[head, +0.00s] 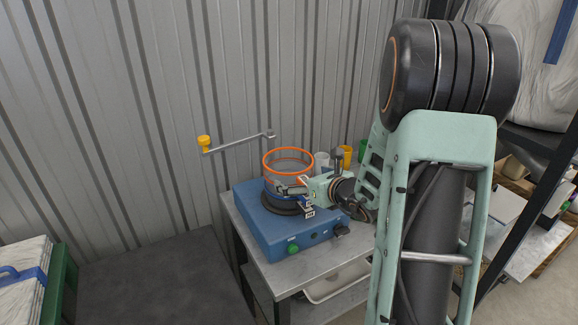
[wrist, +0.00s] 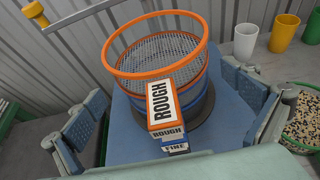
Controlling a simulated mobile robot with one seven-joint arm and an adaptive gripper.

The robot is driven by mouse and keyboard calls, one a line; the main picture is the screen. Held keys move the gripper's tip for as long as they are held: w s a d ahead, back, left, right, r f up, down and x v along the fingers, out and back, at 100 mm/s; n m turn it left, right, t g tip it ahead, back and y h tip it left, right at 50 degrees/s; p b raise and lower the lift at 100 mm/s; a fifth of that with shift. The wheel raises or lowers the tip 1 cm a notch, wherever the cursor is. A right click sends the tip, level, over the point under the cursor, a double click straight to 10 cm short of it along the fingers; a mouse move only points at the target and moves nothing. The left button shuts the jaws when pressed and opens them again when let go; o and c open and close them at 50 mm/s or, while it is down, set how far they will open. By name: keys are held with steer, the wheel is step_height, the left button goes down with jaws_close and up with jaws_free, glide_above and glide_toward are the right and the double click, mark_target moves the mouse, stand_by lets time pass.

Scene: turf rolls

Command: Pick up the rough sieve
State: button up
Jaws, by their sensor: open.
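The rough sieve (wrist: 160,57) has an orange rim, a wire mesh and a white tag reading "ROUGH". It sits on top of a stack on the blue machine (head: 285,240); its orange rim also shows in the head view (head: 289,151). Below its tag are a second tag reading "ROUGH" and a blue-edged one reading "FINE" (wrist: 175,147). Blue bands of the lower part (wrist: 196,105) show under the orange. My gripper (wrist: 166,100) is open, with one finger on each side of the stack and visible gaps. In the head view, my gripper (head: 298,188) is at the stack's front right.
A crank arm with a yellow knob (head: 204,142) reaches out left behind the sieve. A white cup (wrist: 246,41), a yellow cup (wrist: 284,31) and a green container with grains (wrist: 304,120) stand to the right. The grey table (head: 290,275) is beside a corrugated wall.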

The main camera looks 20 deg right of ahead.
steer(key=shift+w+f, duration=0.1)
steer(key=shift+w, duration=0.05)
steer(key=shift+c, duration=0.6)
jaws_close()
